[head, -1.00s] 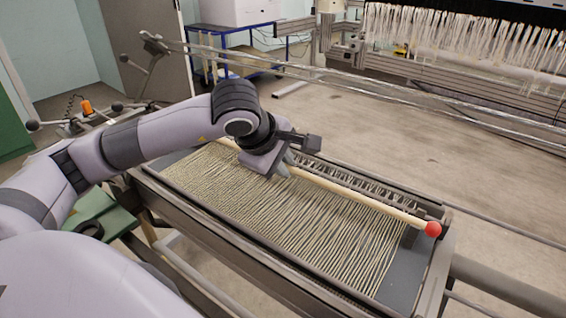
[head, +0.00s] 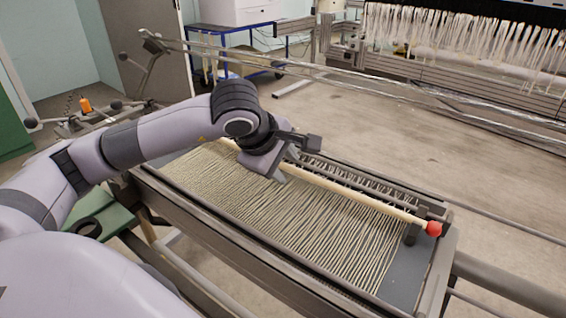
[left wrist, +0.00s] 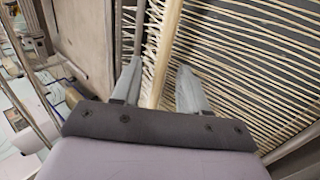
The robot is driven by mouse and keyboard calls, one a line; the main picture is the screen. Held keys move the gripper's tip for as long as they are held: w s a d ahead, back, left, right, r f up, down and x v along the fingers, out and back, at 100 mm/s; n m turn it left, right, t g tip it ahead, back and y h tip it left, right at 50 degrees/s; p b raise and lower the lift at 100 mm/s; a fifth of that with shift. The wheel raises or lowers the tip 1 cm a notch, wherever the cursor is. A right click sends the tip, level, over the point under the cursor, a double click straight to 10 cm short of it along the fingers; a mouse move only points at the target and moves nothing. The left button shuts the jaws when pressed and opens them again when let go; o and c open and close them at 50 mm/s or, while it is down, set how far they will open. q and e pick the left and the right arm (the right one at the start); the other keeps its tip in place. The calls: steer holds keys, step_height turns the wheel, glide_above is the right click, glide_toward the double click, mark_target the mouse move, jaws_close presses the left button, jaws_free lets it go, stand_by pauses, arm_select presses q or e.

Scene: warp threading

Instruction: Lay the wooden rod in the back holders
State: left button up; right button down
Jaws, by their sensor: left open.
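The pale wooden rod (head: 350,193) with a red ball end (head: 433,229) lies along the back edge of the thread-covered frame (head: 395,275). Its right part lies by a dark holder (head: 412,232) near the red end. The far left holder is hidden behind my arm. My left gripper (head: 279,177) is at the rod's left-middle part. In the left wrist view the open fingers (left wrist: 158,85) stand on either side of the rod (left wrist: 163,50), with gaps between. My right gripper is not in view.
Cream warp threads (head: 290,222) cover the frame's top. A row of hooks or thread ends (head: 350,175) runs just behind the rod. A long metal rail (head: 400,93) crosses behind. A blue cart (head: 240,50) stands at the back.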

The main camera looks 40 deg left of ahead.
arm_select(q)
steer(key=v, duration=0.6)
steer(key=shift+s+r, duration=0.35)
steer(key=shift+r, duration=0.15)
